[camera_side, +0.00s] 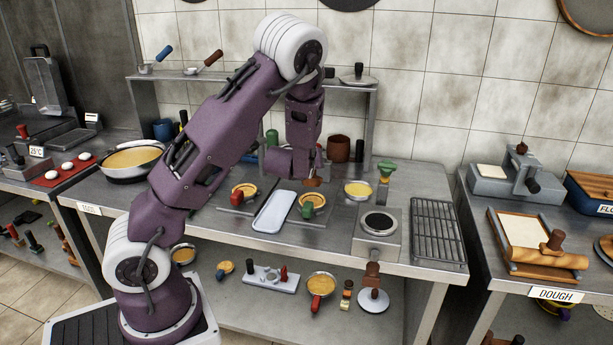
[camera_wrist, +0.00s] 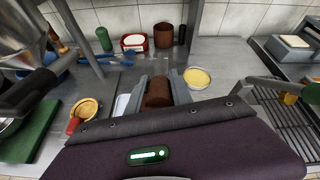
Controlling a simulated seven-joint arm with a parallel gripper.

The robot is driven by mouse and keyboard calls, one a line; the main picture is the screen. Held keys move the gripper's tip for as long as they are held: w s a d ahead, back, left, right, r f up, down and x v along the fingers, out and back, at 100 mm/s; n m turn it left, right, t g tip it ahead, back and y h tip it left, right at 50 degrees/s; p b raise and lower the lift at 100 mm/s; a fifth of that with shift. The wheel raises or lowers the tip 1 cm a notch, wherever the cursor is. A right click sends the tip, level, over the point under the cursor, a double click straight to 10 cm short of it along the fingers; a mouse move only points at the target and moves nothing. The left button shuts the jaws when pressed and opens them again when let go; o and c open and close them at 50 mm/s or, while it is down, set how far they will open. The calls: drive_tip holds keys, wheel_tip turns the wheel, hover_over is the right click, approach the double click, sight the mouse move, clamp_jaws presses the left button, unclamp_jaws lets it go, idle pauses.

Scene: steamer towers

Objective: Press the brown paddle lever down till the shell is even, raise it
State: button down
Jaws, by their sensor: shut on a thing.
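My gripper (camera_side: 309,172) points down over the middle of the steel table, just behind the green-handled pan. It is shut on a brown, cylindrical handle, which sits between both fingers in the wrist view (camera_wrist: 158,92); in the side view its brown end (camera_side: 312,183) shows below the gripper. I take this for the brown paddle lever; its lower part is hidden. The green-handled pan (camera_side: 313,201) holds a golden shell, close in front of and below the brown piece. In the wrist view my gripper body hides this pan. Whether the shell is even cannot be told.
A red-handled pan with a shell (camera_side: 243,191) and a pale tray (camera_side: 274,212) lie left. A yellow-filled bowl (camera_side: 358,190), a green-handled tool (camera_side: 385,172), a round burner (camera_side: 379,223) and a wire rack (camera_side: 437,230) stand right. A brown pot (camera_side: 338,148) is behind.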

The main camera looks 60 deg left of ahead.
drive_tip(key=shift+w+a+r+g+h, duration=0.15)
drive_tip(key=shift+w+a+r, duration=0.05)
drive_tip(key=shift+r, duration=0.3)
drive_tip(key=shift+w+a+r+g+h, duration=0.2)
drive_tip(key=shift+w+a+r, duration=0.05)
drive_tip(key=shift+r, duration=0.25)
drive_tip(key=shift+w+a+r+g+h, duration=0.15)
drive_tip(key=shift+w+a+r, duration=0.05)
drive_tip(key=shift+r, duration=0.4)
drive_tip(key=c, duration=1.1)
unclamp_jaws()
drive_tip(key=shift+c, duration=0.2)
drive_tip(key=v, duration=0.7)
